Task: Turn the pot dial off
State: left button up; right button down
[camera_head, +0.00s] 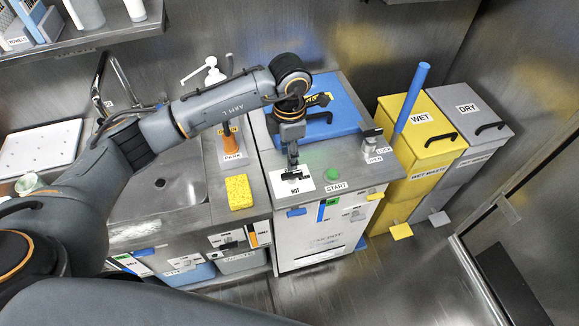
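The pot dial is a small dark knob (294,176) on a white label plate (306,186) printed with what looks like "HOT". It sits at the front left of the steel top of a box-shaped unit (347,180) with a blue lid (335,118). My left gripper (292,166) points down right over the dial and partly hides it. I cannot tell whether its fingers touch the dial or are shut on it. The dial's exact setting is hidden. My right gripper is not in view.
A green START button (331,174) is right of the dial, and a LOCK/OPEN latch (371,142) is farther right. A yellow sponge (239,191) and sink (165,188) are left. Yellow WET (420,150) and grey DRY (480,125) bins stand right.

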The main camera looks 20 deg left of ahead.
aim_at(290, 173)
pick_arm(q)
notch_tip(290, 173, down, 7)
jog(key=shift+f+p, duration=0.1)
jog(key=shift+p, duration=0.4)
grip_shut()
